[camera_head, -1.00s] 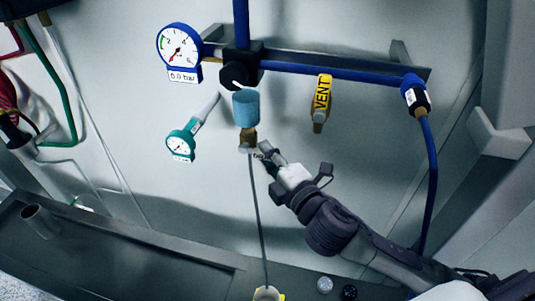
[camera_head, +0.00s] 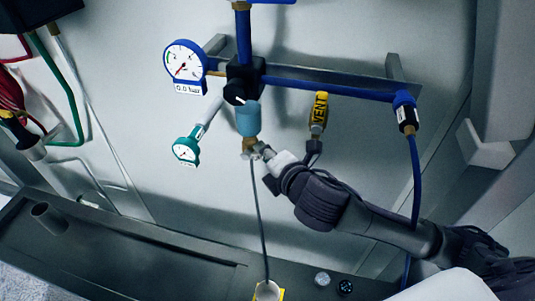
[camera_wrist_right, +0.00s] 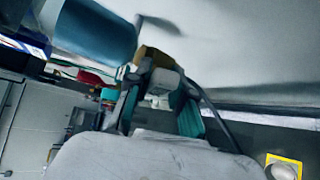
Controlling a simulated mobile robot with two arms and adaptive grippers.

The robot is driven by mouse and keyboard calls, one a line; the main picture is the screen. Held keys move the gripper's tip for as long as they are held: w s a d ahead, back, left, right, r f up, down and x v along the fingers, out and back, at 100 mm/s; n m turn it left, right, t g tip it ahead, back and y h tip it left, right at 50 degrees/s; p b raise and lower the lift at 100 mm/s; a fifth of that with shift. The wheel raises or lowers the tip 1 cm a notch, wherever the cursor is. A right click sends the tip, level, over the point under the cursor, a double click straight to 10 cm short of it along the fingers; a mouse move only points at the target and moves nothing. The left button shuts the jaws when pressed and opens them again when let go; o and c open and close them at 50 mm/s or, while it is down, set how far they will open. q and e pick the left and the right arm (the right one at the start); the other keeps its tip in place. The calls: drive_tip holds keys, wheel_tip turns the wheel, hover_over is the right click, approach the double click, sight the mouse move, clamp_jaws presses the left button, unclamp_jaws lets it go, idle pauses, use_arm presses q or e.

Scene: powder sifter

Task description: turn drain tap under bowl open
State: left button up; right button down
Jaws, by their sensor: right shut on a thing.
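The light-blue bowl (camera_head: 248,120) hangs under a black regulator block (camera_head: 243,82). The brass drain tap (camera_head: 249,144) is at its lower end, with a thin grey tube (camera_head: 261,220) running down from it. My right gripper (camera_head: 264,153) reaches in from the right and is shut on the tap at its fingertips. In the right wrist view the bowl (camera_wrist_right: 95,30) is at upper left. The brass tap (camera_wrist_right: 157,56) meets the gripper fingertips (camera_wrist_right: 155,82), which partly hide it. I cannot tell how far the tap is turned. My left gripper is not in view.
A blue-rimmed gauge (camera_head: 185,62) and a teal gauge (camera_head: 186,150) are left of the bowl. A yellow VENT valve (camera_head: 319,108) hangs close above my right gripper. A blue hose (camera_head: 415,180) runs down at right. A cup (camera_head: 267,291) stands below the tube.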

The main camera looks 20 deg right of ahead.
idle(0.3)
drive_tip(key=c, duration=1)
unclamp_jaws()
